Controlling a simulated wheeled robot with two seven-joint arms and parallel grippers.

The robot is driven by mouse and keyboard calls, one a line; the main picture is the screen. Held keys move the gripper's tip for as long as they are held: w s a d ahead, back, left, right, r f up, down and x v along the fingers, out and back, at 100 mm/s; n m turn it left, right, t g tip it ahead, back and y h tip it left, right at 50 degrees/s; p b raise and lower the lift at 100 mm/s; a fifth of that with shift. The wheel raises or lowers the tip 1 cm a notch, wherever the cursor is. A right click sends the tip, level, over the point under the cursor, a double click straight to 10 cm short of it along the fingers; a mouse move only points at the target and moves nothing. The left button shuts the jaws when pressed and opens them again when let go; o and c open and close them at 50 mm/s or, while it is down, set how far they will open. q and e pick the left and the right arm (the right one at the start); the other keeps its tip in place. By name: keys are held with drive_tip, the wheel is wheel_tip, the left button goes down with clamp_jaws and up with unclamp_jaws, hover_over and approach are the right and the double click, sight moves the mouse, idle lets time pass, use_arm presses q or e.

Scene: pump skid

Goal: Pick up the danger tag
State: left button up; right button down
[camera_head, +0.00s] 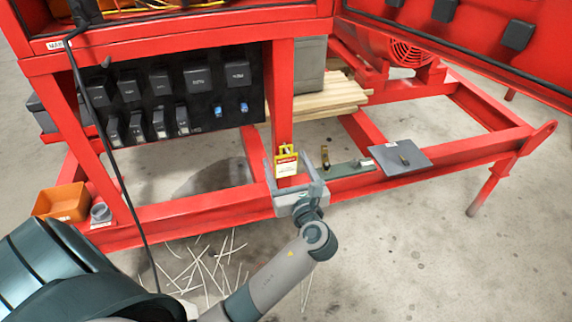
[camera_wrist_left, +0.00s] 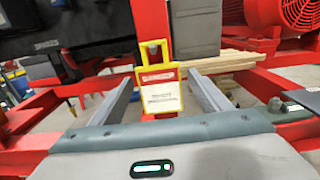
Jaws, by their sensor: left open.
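The danger tag (camera_head: 286,164) is a yellow-edged card with a red band and a white lower part. It stands upright by the red post at the front beam of the skid. In the left wrist view the tag (camera_wrist_left: 160,88) is near the middle, with a yellow loop at its top. My left gripper (camera_head: 283,170) is open, with one finger on each side of the tag. The left wrist view shows gaps between the tag and both fingers. My right gripper is not in view.
Right of the tag, a brass-coloured padlock (camera_head: 325,157), a green strip (camera_head: 348,169) and a grey plate (camera_head: 401,158) lie along the beam. An orange bin (camera_head: 60,202) and a grey cup (camera_head: 100,212) sit at the left. A black cable (camera_head: 108,155) hangs at the left.

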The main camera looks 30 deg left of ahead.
use_arm(q)
drive_tip(key=shift+w+a, duration=0.1)
drive_tip(key=shift+a, duration=0.05)
idle(0.3)
drive_tip(key=c, duration=1.1)
drive_tip(key=shift+c, duration=0.2)
drive_tip(key=shift+r, duration=0.1)
